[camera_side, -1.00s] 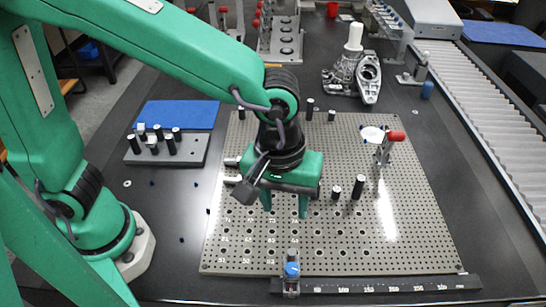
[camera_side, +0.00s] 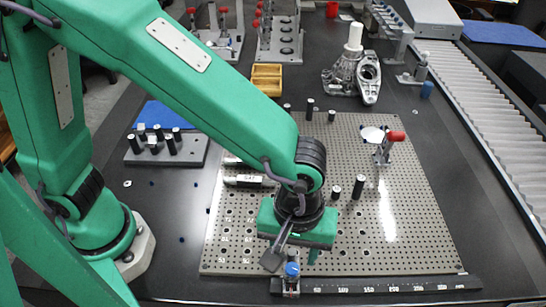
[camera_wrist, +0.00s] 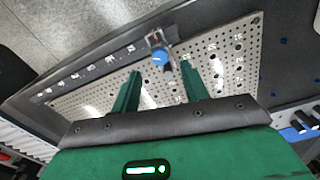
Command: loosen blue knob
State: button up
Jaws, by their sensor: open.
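The blue knob (camera_side: 292,269) sits on a small metal block at the left end of the dark ruler rail (camera_side: 390,286), along the front edge of the perforated plate. In the wrist view the blue knob (camera_wrist: 160,58) shows beyond my fingertips, roughly between them in line. My gripper (camera_side: 290,258) is above the front part of the plate, just behind the knob. In the wrist view my gripper (camera_wrist: 160,72) is open, with its two green fingers apart and nothing between them. In the side view the left finger is mostly hidden.
A pin block (camera_side: 190,150) stands at the left, a yellow tray (camera_side: 267,76) and metal casting (camera_side: 350,75) behind. The plate's front right is clear.

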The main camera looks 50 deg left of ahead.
aim_at(292, 268)
jog(key=shift+f, duration=2.45)
grip_shut()
